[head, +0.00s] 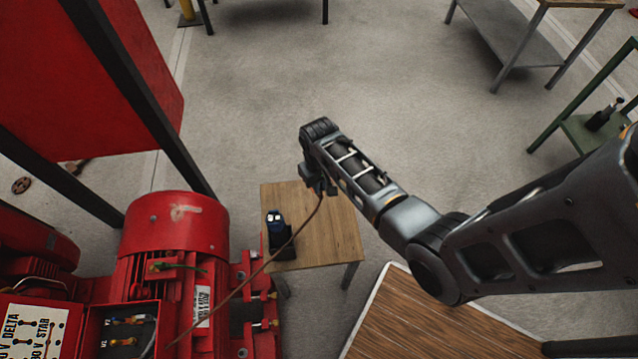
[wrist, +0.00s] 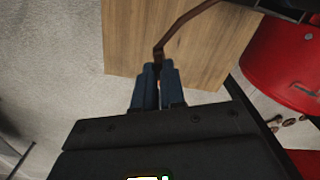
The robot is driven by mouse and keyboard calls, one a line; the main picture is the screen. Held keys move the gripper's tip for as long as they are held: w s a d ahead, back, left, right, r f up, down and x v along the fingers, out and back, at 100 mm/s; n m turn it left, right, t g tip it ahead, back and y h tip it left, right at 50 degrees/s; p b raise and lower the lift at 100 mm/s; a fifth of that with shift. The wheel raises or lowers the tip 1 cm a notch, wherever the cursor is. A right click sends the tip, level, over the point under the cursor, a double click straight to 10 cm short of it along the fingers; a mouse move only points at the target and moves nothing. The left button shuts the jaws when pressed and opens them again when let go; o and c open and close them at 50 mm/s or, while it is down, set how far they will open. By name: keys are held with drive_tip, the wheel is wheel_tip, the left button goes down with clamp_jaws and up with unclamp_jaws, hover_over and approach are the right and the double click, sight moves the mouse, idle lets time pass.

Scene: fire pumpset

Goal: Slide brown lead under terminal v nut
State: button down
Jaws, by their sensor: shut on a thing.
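My gripper (wrist: 158,82) is shut on the end of the brown lead (wrist: 182,22). In the head view my gripper (head: 322,188) is above the wooden table, and the brown lead (head: 262,270) runs from it down left across the red motor (head: 175,225). The motor's open terminal box (head: 128,328) is at the lower left, with a few small terminals and coloured leads inside. I cannot make out terminal V or its nut at this size. The held lead end is well apart from the terminal box.
A small wooden table (head: 335,225) stands beside the motor with a dark holder and blue-topped item (head: 276,230) on it. A label plate (head: 30,328) is left of the box. A black frame post (head: 140,95) rises behind the motor. Open floor (head: 400,95) lies beyond.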

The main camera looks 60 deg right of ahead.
drive_tip(key=shift+r, duration=0.35)
drive_tip(key=shift+w, duration=0.1)
